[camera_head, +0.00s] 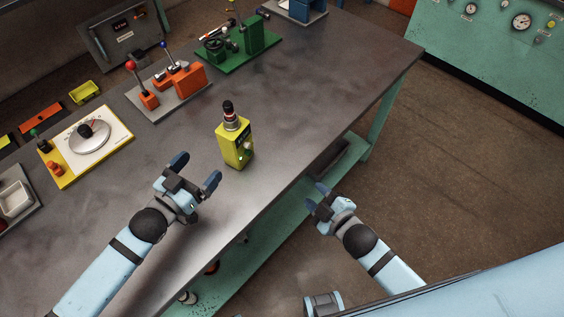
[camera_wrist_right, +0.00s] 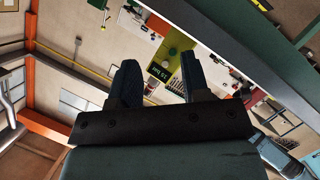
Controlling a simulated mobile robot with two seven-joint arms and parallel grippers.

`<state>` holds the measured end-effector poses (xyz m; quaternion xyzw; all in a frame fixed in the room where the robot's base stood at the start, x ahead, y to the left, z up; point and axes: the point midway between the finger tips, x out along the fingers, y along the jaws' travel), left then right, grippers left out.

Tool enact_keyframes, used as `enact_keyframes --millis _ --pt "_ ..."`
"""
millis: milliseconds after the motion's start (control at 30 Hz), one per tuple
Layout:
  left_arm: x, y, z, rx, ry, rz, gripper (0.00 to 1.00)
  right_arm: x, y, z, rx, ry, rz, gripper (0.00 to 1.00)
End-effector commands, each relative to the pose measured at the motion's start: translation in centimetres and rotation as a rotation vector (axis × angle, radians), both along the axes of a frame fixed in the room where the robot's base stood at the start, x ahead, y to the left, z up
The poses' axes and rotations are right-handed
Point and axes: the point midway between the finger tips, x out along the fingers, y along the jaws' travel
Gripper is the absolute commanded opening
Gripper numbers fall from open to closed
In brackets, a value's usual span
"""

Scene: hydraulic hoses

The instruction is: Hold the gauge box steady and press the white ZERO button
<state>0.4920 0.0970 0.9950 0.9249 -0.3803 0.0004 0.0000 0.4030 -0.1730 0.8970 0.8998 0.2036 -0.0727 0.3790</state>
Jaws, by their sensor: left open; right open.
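The yellow gauge box (camera_head: 234,150) stands upright on the grey workbench. It has a dark display and a small pale button (camera_head: 248,149) on its right-hand face, and a black and red fitting (camera_head: 230,116) on top. My left gripper (camera_head: 196,168) is open and empty, to the lower left of the box and apart from it. My right gripper (camera_head: 316,196) is open and empty, off the bench's front edge to the lower right of the box. In the right wrist view the fingers (camera_wrist_right: 160,80) are spread with nothing between them.
Behind the box stand an orange lever unit (camera_head: 172,84) and a green fixture (camera_head: 236,46). A yellow-edged dial plate (camera_head: 88,142) lies at the left. The bench (camera_head: 320,75) is clear right of the box. A green lower shelf (camera_head: 265,240) runs below the front edge.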

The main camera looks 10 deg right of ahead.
Motion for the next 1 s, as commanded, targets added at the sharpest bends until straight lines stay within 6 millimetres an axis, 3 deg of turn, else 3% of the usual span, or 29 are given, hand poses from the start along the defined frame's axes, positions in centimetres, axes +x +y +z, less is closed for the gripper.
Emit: enact_keyframes --millis 33,133,300,400,667,1000 --pt "0.0 0.0 0.0 0.000 0.000 0.000 0.94 2.0 0.7 1.3 -0.150 -0.133 0.087 0.43" --pt "0.0 0.0 0.0 0.000 0.000 0.000 0.94 4.5 2.5 3.2 -0.460 -0.399 0.255 0.43" --pt "0.0 0.0 0.0 0.000 0.000 0.000 0.94 6.8 4.9 5.1 -0.879 -0.769 0.468 0.43" --pt "0.0 0.0 0.0 0.000 0.000 0.000 0.94 7.3 5.7 5.4 -1.027 -0.904 0.541 0.43" --pt "1.2 -1.2 0.1 -0.001 -0.001 0.000 0.94 7.5 6.1 5.4 -1.123 -0.991 0.588 0.43" --pt "5.9 -5.8 0.1 -0.001 -0.001 0.000 0.94 7.6 6.1 5.5 -1.119 -0.986 0.585 0.43"
